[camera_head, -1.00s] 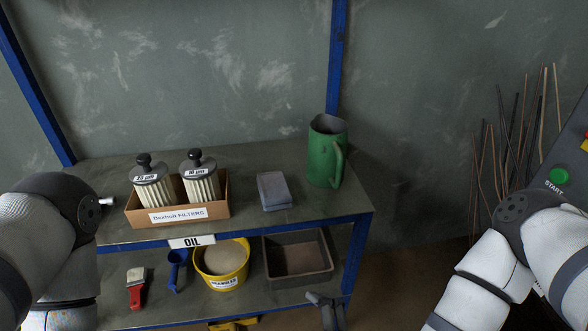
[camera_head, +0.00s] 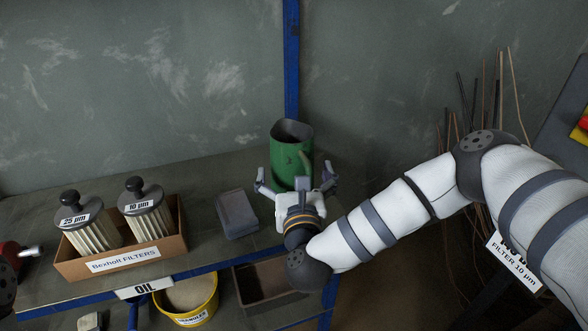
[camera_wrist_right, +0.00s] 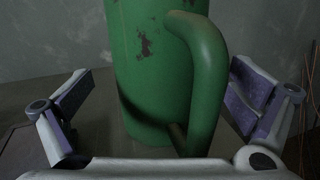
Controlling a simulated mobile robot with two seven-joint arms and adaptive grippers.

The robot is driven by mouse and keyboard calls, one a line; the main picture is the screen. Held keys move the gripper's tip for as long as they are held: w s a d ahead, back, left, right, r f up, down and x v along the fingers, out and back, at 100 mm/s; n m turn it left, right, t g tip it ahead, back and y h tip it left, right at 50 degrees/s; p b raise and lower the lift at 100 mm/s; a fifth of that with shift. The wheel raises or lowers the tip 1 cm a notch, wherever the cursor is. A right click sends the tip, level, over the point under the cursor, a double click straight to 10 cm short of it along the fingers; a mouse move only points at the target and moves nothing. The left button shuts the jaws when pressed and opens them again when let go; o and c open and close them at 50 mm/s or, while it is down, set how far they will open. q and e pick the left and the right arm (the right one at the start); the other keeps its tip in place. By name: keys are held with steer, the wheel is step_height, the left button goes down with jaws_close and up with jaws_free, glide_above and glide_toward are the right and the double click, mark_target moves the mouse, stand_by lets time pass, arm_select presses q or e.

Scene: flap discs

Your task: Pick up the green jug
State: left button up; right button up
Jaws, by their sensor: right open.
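The green jug (camera_head: 291,152) stands upright at the right end of the top shelf, its open rim dark inside. My right gripper (camera_head: 295,178) is open in front of it, its two fingers spread to either side of the jug's lower part. In the right wrist view the jug (camera_wrist_right: 150,75) fills the middle, with worn patches on its paint. Its handle (camera_wrist_right: 208,80) faces the gripper, slightly right of centre. The fingers show left and right of the jug, apart from it. My left gripper is not in view.
A carton (camera_head: 123,262) with two filters (camera_head: 146,215) sits at the left on the shelf top (camera_head: 215,178). Below are a yellow bucket (camera_head: 193,310) and a dark tray (camera_head: 245,277). Thin rods (camera_head: 485,110) stand at the right.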

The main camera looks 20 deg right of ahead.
steer(key=shift+x, duration=0.85)
steer(key=c, duration=1.8)
steer(key=shift+o, duration=0.2)
steer(key=shift+r, duration=0.1)
steer(key=shift+r, duration=0.8)
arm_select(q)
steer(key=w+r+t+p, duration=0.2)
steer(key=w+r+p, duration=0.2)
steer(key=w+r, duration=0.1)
arm_select(e)
steer(key=s+a+r, duration=0.3)
steer(key=s+r, duration=0.8)
steer(key=s, duration=0.2)
steer(key=shift+s, duration=0.25)
